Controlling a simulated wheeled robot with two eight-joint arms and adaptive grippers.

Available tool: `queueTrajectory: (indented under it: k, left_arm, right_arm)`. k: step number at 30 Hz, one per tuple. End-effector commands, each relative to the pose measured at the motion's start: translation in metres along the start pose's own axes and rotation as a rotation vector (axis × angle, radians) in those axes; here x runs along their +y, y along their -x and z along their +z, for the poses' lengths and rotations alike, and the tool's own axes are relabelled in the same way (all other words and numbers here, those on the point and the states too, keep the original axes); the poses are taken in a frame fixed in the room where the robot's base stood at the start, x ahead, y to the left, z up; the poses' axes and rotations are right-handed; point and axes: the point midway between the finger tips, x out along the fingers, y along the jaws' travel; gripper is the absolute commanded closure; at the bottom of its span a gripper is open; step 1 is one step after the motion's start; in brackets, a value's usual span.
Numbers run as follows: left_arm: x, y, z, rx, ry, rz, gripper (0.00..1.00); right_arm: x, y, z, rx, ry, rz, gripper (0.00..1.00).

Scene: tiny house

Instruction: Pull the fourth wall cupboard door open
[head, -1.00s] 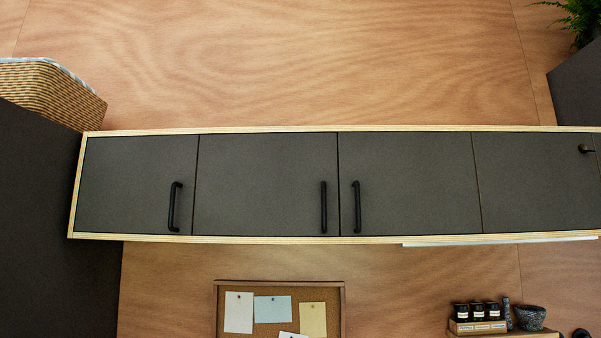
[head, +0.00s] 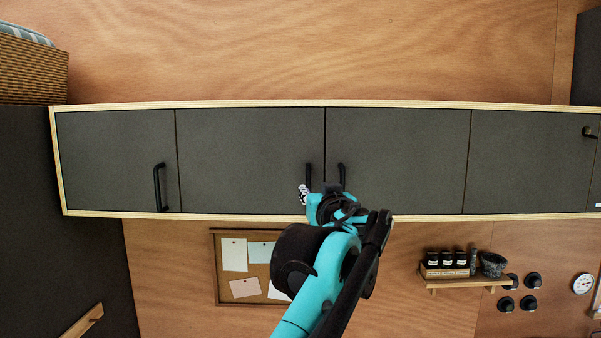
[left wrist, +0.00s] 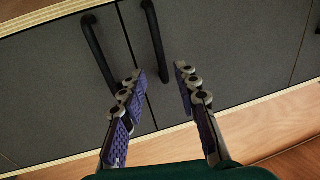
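A row of dark grey wall cupboard doors in a pale wood frame runs across the head view. The fourth door from the left (head: 525,165) is shut, with a small dark knob (head: 589,131) near its upper right. The second door (head: 245,150) and third door (head: 400,150) are shut, with black bar handles (head: 341,173) on either side of their seam. My left gripper (head: 318,192) is in front of these two handles. My right gripper is out of view.
Below the cupboards are a cork board (head: 214,270) with papers and a small shelf (head: 465,283) with jars and a bowl. A tall dark panel (head: 75,220) stands at the left, with a wicker basket (head: 32,75) above it.

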Motion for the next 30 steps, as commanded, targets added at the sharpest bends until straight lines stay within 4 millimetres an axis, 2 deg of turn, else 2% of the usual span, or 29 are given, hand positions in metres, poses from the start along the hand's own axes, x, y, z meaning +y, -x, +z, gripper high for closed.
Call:
queueTrajectory:
  k: [12, 17, 24, 25, 28, 30]
  left_arm:
    - [-0.002, -0.062, 0.0, -0.001, 0.0, -0.003, 0.69]
    - [-0.002, -0.073, 0.001, -0.001, -0.001, -0.003, 0.69]
    - [-0.002, -0.074, 0.002, -0.002, -0.001, -0.002, 0.69]
    - [-0.002, -0.074, 0.002, -0.002, -0.001, -0.002, 0.71]
    - [-0.002, -0.074, 0.002, -0.002, -0.001, -0.002, 0.98]
    - [-0.002, -0.074, 0.002, -0.002, -0.001, -0.002, 1.0]
  right_arm:
    - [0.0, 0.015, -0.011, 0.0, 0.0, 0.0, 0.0]
    - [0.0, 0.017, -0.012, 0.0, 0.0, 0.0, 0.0]
    - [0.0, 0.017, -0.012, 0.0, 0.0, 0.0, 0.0]
    - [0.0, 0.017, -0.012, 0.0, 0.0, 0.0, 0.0]
    - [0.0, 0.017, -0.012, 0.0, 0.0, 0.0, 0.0]
    - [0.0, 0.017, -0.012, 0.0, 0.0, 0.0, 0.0]
